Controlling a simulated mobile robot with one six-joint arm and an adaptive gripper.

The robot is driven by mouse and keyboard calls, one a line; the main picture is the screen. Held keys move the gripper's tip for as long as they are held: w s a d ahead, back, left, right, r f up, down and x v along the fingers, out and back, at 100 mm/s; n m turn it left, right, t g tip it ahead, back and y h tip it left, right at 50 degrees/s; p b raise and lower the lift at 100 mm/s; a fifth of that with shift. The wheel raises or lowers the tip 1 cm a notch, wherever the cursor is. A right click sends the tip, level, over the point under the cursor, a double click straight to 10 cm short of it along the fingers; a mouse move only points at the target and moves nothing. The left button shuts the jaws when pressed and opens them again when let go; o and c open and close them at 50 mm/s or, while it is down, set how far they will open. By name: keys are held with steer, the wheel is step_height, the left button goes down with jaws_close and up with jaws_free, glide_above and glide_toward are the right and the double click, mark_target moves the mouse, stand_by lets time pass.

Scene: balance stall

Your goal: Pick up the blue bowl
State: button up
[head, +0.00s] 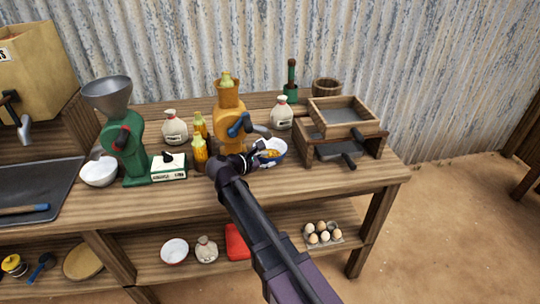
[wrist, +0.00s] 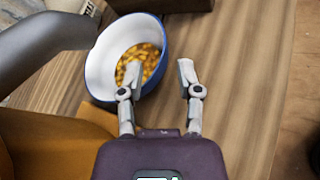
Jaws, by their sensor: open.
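The blue bowl (wrist: 93,75), blue outside and white inside with yellow-orange kernels in it, stands on the wooden table. In the head view the blue bowl (head: 280,146) is at the foot of the orange-yellow grinder, partly hidden by my arm. My gripper (wrist: 160,75) is open in the wrist view. Its left finger overlaps the bowl's right side and its right finger is over bare wood. I cannot tell whether the left finger touches the bowl. In the head view my gripper (head: 256,158) is small and dark beside the bowl.
The orange-yellow grinder (head: 230,122) stands just left of the bowl, its grey spout close by. A wooden sieve box (head: 343,120) stands to the right. Sauce bottles (head: 199,152) and a green grinder (head: 130,150) are further left. The table front (head: 330,178) is clear.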

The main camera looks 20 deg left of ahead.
mark_target(278, 157)
steer(key=shift+b+x, duration=1)
steer(key=shift+x, duration=1.8)
steer(key=shift+r, duration=0.1)
jaws_close()
